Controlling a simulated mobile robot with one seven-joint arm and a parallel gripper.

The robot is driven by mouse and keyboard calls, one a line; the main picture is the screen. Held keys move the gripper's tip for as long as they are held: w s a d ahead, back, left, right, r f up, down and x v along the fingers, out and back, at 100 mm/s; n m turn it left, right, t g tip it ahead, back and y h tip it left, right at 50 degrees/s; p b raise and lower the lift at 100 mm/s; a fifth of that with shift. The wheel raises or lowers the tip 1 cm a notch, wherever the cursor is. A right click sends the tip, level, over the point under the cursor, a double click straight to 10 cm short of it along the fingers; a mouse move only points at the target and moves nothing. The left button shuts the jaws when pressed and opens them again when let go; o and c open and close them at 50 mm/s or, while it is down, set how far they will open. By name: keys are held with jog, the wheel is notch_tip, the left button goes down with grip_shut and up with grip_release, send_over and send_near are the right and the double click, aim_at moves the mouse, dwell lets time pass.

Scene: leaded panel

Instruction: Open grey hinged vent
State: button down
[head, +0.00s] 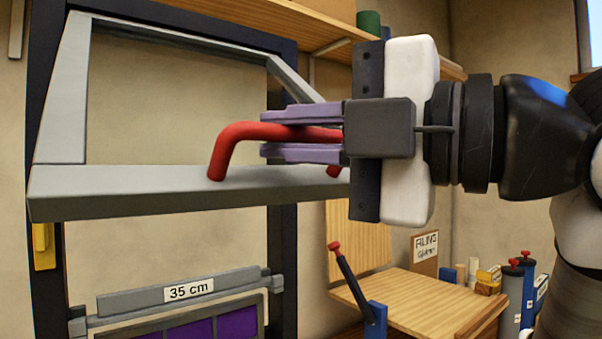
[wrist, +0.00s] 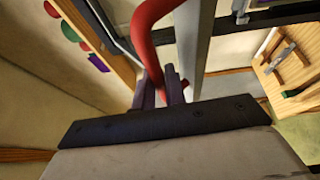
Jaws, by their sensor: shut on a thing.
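The grey hinged vent (head: 120,190) is a frame in the upper part of a dark upright frame. Its lower bar stands out towards me, and its side bars slope back to the top, so it is tilted open. A red handle (head: 225,150) is fixed to the lower bar. My gripper (head: 300,135) has its two purple fingers above and below the handle's bar, shut on it. In the wrist view the red handle (wrist: 148,25) runs between the fingers, beside the grey bar (wrist: 190,50). The fingers hide part of the handle.
Below the vent is a grey rail labelled 35 cm (head: 190,290) above purple panes (head: 237,323). A wooden table (head: 425,300) with a red-tipped lever (head: 345,270) stands at lower right, near bottles and small blocks. A wooden shelf (head: 260,18) runs behind at the top.

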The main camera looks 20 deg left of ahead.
notch_tip(320, 180, up, 7)
jog(key=s+d+h+p, duration=0.1)
jog(key=d, duration=0.1)
jog(key=shift+s+d+r+m, duration=0.15)
jog(key=shift+s+d+m, duration=0.15)
jog(key=shift+s+m, duration=0.1)
jog(key=c, duration=1.8)
grip_release()
jog(key=shift+c, duration=0.2)
jog(key=o, duration=0.4)
jog(key=shift+w+a+h, duration=0.15)
jog(key=shift+a+h, duration=0.1)
jog(key=shift+h, duration=0.05)
jog(key=shift+d, duration=0.15)
jog(key=shift+d, duration=0.1)
jog(key=b+v, duration=0.3)
jog(key=v, duration=1)
jog(key=shift+d, duration=0.3)
